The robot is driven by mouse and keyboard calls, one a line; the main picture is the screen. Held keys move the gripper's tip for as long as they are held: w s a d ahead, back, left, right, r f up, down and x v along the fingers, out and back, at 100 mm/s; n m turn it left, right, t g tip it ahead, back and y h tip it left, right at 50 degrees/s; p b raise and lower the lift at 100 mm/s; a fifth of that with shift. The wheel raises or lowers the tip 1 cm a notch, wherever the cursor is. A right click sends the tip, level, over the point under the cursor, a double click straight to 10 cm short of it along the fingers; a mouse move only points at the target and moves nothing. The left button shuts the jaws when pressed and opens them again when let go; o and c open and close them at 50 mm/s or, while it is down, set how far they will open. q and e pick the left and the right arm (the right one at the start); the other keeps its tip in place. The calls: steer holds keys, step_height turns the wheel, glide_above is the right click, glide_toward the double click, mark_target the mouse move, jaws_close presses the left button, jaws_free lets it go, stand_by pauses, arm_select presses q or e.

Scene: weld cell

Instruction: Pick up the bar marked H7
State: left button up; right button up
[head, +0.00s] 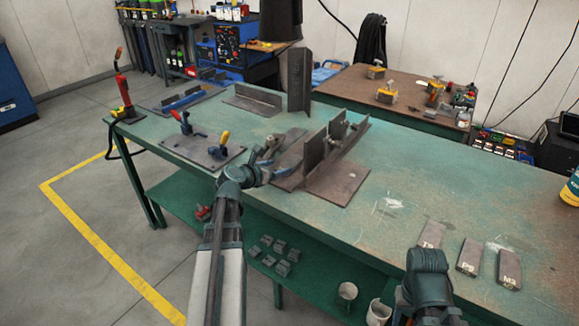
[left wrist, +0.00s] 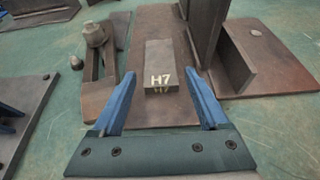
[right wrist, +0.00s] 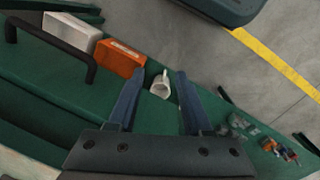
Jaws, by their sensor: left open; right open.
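The grey bar marked H7 (left wrist: 160,62) lies on a brown steel plate (left wrist: 150,20) in the left wrist view, its marked end towards me. My left gripper (left wrist: 160,76) is open, with a blue finger on each side of the bar's line and gaps showing between. Whether the fingertips are down at the bar's height I cannot tell. In the head view my left gripper (head: 268,166) is over the table by the plates, and I cannot make out the H7 bar there. My right gripper (right wrist: 160,76) is open and empty; its wrist shows at the head view's lower right.
Three other marked bars, including P5 (head: 468,256) and M3 (head: 509,268), lie at the table's right. Upright plates (head: 318,150) and a clamp (left wrist: 97,38) stand close to the left gripper. The right wrist view shows an orange box (right wrist: 118,58) and white mug (right wrist: 160,86).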

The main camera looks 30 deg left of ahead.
mark_target(288, 164)
arm_select(q)
steer(key=b+x, duration=0.1)
steer(key=x, duration=0.4)
steer(key=shift+w+f+b, duration=0.1)
steer(key=shift+b, duration=0.3)
jaws_close()
